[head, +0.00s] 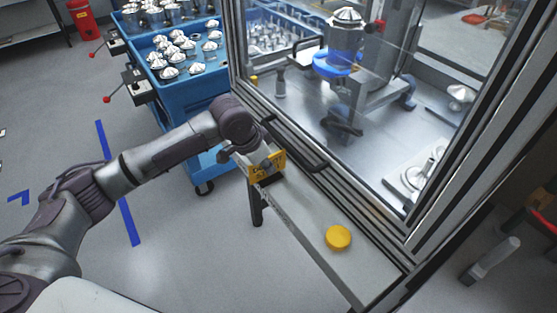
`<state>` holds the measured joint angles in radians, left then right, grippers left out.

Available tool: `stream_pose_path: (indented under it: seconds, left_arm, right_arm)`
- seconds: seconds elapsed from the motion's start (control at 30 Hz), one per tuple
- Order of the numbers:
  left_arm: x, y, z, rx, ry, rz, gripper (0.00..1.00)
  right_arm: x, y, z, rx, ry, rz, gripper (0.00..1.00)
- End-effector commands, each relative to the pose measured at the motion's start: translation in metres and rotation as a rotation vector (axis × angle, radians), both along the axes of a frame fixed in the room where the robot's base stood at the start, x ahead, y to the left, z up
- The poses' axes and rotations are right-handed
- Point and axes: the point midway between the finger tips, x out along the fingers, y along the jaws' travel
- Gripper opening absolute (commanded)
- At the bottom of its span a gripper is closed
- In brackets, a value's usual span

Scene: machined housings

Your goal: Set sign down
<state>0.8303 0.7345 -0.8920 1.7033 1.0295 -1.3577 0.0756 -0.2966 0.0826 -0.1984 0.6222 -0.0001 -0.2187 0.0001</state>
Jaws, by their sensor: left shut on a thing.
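The sign (268,167) is a small yellow plate with dark markings. It stands roughly upright at the far end of the narrow grey ledge (311,229) in front of the glazed machine. My left gripper (258,157) is shut on the sign from behind and left of it; the fingers are partly hidden by the sign and the wrist. I cannot tell whether the sign's lower edge touches the ledge. My right gripper is out of the picture.
A round yellow disc (338,237) lies on the near part of the ledge. The machine's framed glass enclosure and a dark handle (306,160) border the ledge closely. A blue cart (207,90) with metal housings stands behind. The ledge between sign and disc is clear.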

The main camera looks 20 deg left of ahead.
Motion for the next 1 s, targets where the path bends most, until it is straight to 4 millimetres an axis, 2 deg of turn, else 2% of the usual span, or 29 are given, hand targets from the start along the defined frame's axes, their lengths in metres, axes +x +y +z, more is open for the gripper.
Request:
stream_pose_path:
  seconds: [0.23, 0.3, 0.67, 0.7, 0.8, 0.83, 1.0]
  left_arm:
    - [0.029, -0.024, 0.002, 0.000, -0.001, -0.002, 0.00]
    - [0.028, -0.021, -0.003, 0.002, 0.001, -0.001, 0.00]
    - [0.027, -0.022, -0.008, 0.000, 0.000, -0.001, 0.00]
    - [0.027, -0.022, -0.008, 0.000, -0.001, -0.001, 0.12]
    - [0.027, -0.022, -0.008, 0.000, 0.000, -0.001, 0.29]
    - [0.027, -0.022, -0.008, 0.000, 0.000, -0.001, 0.31]
    - [0.027, -0.022, -0.008, 0.000, 0.000, -0.001, 0.31]
  right_arm:
    - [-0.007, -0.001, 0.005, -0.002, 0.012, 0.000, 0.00]
    - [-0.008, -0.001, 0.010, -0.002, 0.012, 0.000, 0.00]
    - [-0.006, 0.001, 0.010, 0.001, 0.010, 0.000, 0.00]
    - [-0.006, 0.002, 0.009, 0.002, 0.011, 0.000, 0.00]
    - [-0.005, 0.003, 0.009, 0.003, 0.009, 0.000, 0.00]
    - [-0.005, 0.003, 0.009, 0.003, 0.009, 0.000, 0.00]
    - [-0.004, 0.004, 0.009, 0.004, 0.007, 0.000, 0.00]
